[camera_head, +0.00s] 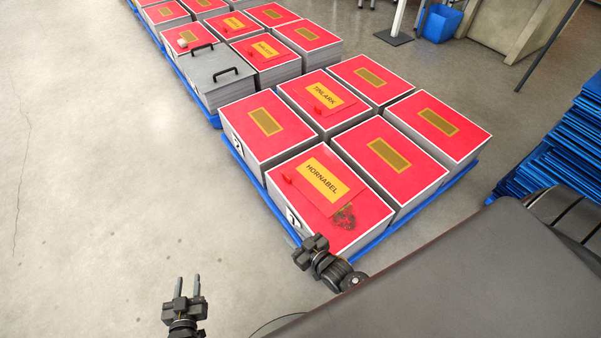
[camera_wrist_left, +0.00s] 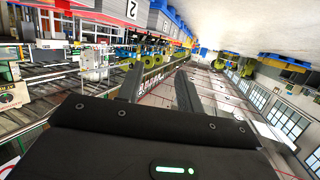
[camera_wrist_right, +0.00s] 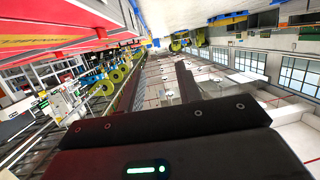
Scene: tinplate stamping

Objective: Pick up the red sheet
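Several grey stacks of sheets with red tops stand in rows. The nearest stack, marked 1, has a red sheet (camera_head: 304,190) with a yellow HORNABEL label on its top; a red tab sticks out at its left, and a dark mark lies by its lower corner. A similar red sheet (camera_head: 313,84) labelled TINLARK lies on the stack behind. A red top with a yellow label (camera_wrist_right: 45,40) shows in the right wrist view. My right gripper (camera_head: 309,248) is open and empty, just in front of the nearest stack. My left gripper (camera_head: 188,287) is open and empty over the floor.
The stacks stand on blue pallets (camera_head: 377,246). A grey block with two black handles (camera_head: 217,79) sits behind the near group. Piled blue pallets (camera_head: 560,150) stand at the right, a blue bin (camera_head: 441,24) at the back. The floor at left (camera_head: 80,170) is clear.

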